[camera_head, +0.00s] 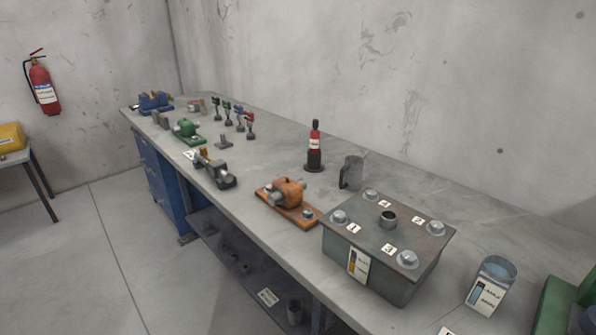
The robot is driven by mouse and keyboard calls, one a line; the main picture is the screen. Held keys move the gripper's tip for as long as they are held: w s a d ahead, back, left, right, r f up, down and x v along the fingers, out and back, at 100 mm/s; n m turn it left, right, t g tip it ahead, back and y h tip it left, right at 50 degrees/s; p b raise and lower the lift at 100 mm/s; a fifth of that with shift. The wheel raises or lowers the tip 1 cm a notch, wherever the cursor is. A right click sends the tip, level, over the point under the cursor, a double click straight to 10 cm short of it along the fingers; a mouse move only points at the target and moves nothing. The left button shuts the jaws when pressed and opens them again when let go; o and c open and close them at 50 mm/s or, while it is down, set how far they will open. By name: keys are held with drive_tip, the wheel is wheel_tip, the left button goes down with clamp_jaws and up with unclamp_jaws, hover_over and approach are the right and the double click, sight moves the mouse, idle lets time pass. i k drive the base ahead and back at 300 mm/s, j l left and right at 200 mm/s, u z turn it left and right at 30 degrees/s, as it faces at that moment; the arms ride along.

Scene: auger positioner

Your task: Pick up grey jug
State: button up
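The grey jug (353,173) stands upright on the long grey workbench (440,190), near the middle of the picture. Its dark handle is on its left side. It stands behind the large metal box and to the right of a dark bottle with a red and white label. My gripper is not in view.
The metal box (387,239) with numbered bolts stands in front of the jug. The dark bottle (314,148), an orange device (288,196) and a glass beaker (490,284) are nearby. Several small tools stand farther left. The bench behind the jug is clear up to the wall.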

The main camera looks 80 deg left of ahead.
sight(351, 175)
drive_tip(key=u, duration=2.15)
drive_tip(key=i+j+z, duration=0.25)
drive_tip(key=j, duration=0.3)
drive_tip(key=i+j+z, duration=0.25)
drive_tip(key=i+j, duration=0.15)
drive_tip(key=j, duration=0.25)
drive_tip(key=i+j+z, duration=0.15)
drive_tip(key=j, duration=0.2)
drive_tip(key=i+j+z, duration=0.1)
drive_tip(key=j, duration=0.25)
drive_tip(key=i+j+z, duration=0.2)
drive_tip(key=i+j, duration=0.15)
drive_tip(key=i+j+z, duration=0.15)
drive_tip(key=i+j, duration=0.2)
drive_tip(key=j, duration=0.3)
